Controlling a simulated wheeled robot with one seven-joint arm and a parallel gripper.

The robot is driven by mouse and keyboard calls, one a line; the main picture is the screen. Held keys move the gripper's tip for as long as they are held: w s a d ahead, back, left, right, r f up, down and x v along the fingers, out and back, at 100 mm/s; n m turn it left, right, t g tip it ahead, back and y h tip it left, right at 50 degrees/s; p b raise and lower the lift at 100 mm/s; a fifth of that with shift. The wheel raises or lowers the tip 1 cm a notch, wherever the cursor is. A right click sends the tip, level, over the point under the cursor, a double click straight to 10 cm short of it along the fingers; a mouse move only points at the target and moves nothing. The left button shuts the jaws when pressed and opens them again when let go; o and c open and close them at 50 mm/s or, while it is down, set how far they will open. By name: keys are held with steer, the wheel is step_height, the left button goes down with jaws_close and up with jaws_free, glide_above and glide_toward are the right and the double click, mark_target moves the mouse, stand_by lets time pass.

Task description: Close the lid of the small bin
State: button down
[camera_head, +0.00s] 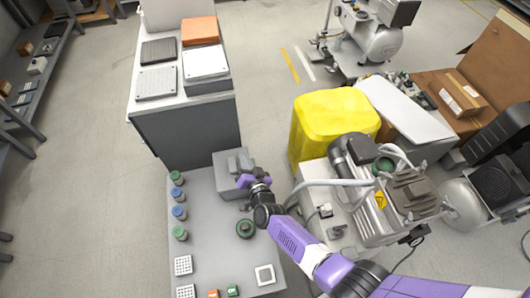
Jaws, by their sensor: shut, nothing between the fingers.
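The small bin (226,172) is a grey box at the far right corner of the grey table (205,240). A flat grey panel shows at its top, with a darker patch in it. I cannot tell clearly how far its lid is open. My gripper (248,182) is shut and empty at the bin's right front side, in front of part of it. It looks very close to the bin, but I cannot tell whether they touch. My purple and black arm reaches in from the lower right and hides some of the table's right edge.
Several capped jars (179,212) line the table's left edge. A compressor (385,195) and a yellow bin (330,118) crowd the right. A dark cabinet (190,135) stands behind.

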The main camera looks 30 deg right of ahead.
mark_target(232, 169)
steer(key=shift+w+a+f+n+h+p, duration=0.15)
steer(key=shift+w+a+f+n, duration=0.1)
steer(key=shift+a+n, duration=0.4)
steer(key=shift+w+a+f+n+h+p, duration=0.15)
steer(key=shift+w+a+f+n, duration=0.05)
steer(key=shift+a+n, duration=0.4)
steer(key=shift+w+a+f+n+g+h+b, duration=0.25)
steer(key=shift+a+f+n+g+h+b, duration=0.25)
steer(key=shift+a+f+n, duration=0.4)
steer(key=shift+w+a+f+b, duration=0.15)
steer(key=shift+a+f+b, duration=0.15)
steer(key=shift+b, duration=0.1)
